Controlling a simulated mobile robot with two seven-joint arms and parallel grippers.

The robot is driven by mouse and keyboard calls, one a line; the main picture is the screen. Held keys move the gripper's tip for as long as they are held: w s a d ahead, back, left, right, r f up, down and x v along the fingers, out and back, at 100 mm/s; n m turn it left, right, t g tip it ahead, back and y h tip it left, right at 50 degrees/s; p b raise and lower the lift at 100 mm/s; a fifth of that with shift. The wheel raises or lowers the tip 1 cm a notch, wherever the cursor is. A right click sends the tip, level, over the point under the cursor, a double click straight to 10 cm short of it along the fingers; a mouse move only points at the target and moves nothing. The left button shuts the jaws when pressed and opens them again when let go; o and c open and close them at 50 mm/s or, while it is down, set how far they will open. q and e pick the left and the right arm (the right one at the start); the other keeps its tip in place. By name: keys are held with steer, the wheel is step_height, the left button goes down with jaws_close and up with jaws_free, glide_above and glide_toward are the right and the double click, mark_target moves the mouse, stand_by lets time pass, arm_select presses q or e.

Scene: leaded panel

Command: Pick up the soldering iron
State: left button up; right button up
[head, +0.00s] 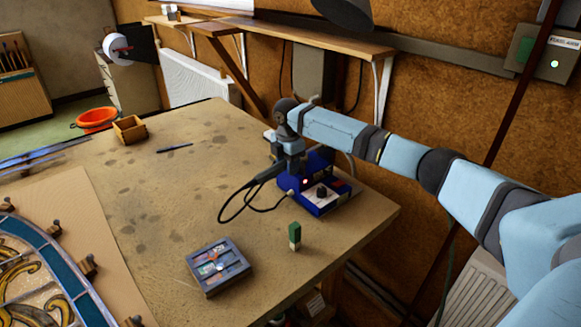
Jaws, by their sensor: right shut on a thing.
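The soldering iron (266,175) has a dark handle, and its black cable loops down over the table towards the blue soldering station (322,194). My right gripper (286,164) reaches in from the right and points down beside the station. It is shut on the iron. The fingers and the iron's tip are hard to make out against the dark parts and the station behind. My left gripper is out of view.
On the worktable (175,225) are a tin with a dark frame (220,266), a small green-topped block (295,236), a dark pen-like tool (174,148) and a wooden box (129,130). The leaded panel (55,262) lies at left. A wall shelf (300,38) hangs behind.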

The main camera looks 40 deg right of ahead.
step_height(320, 180, up, 18)
steer(key=s+a+f+n+g+y+p, duration=0.1)
steer(key=s+a+f+n+y+p, duration=0.15)
steer(key=a, duration=0.95)
steer(key=s+a+f+n+y+p, duration=0.15)
steer(key=a+f, duration=0.25)
steer(key=a, duration=0.8)
steer(key=s+a+f+n+g+y+p, duration=0.1)
steer(key=s+a+p, duration=0.1)
steer(key=s+a, duration=0.6)
steer(key=s+a+n+g+p, duration=0.15)
steer(key=s+a, duration=0.35)
steer(key=a, duration=0.5)
step_height(320, 180, down, 6)
steer(key=b, duration=0.4)
steer(key=shift+f, duration=0.15)
steer(key=shift+d+m, duration=0.1)
steer(key=shift+m, duration=0.15)
